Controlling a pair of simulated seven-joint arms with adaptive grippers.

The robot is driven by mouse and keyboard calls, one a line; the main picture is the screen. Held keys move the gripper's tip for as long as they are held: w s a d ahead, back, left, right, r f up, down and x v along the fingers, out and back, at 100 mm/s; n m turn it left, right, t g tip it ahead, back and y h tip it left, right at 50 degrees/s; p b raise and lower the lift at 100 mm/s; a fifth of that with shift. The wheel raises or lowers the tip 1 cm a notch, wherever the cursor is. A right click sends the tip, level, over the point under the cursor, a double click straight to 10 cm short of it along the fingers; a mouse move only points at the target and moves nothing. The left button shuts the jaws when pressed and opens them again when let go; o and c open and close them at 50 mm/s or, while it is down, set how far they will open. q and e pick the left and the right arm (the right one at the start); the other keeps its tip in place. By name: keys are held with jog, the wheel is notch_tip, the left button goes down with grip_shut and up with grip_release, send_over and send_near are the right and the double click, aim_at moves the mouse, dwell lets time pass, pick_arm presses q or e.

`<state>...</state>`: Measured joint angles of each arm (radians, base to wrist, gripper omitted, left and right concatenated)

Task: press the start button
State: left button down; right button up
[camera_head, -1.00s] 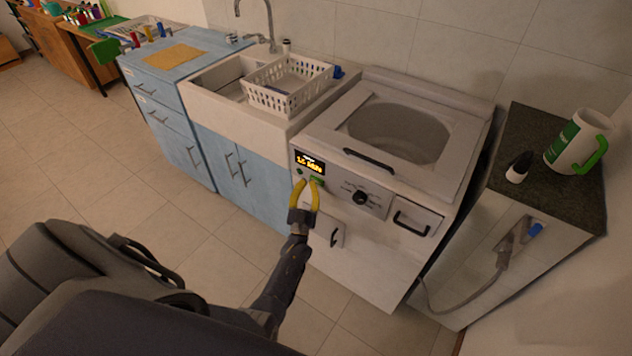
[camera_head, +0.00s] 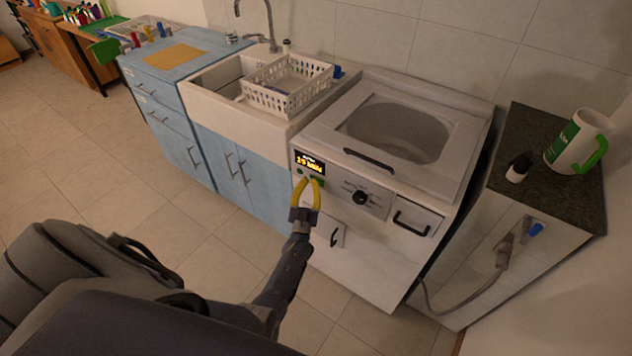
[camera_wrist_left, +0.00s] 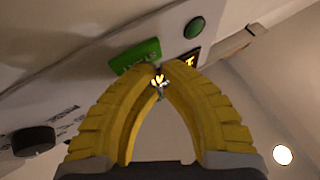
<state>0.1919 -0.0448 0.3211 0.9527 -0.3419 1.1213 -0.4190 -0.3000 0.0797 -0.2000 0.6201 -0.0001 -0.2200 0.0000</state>
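The white washing machine (camera_head: 345,245) has a front panel with a lit yellow display (camera_head: 309,164). Below the display are a green rectangular button (camera_head: 320,182) and a small round green button (camera_head: 299,171). In the left wrist view, the rectangular button (camera_wrist_left: 136,57) and the round one (camera_wrist_left: 195,27) lie just past my fingertips. My left gripper (camera_head: 308,181) has yellow fingers whose tips meet, holding nothing. It also shows in the left wrist view (camera_wrist_left: 158,68), with the tips at the edge of the rectangular button. I cannot tell whether they touch it. My right gripper is out of view.
A black dial (camera_head: 360,198) and a drawer handle (camera_head: 411,223) are right of the buttons. A sink with a white basket (camera_head: 287,84) stands left. A dark-topped counter (camera_head: 550,190) with a mug (camera_head: 580,142) stands right. The floor in front is clear.

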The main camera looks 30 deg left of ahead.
pick_arm(q)
jog(key=shift+w, duration=0.25)
jog(key=shift+s, duration=0.2)
dwell(0.5)
jog(key=shift+s, duration=0.65)
jog(key=shift+a, duration=0.1)
jog(key=shift+s+a, duration=0.2)
jog(key=shift+s, duration=2.25)
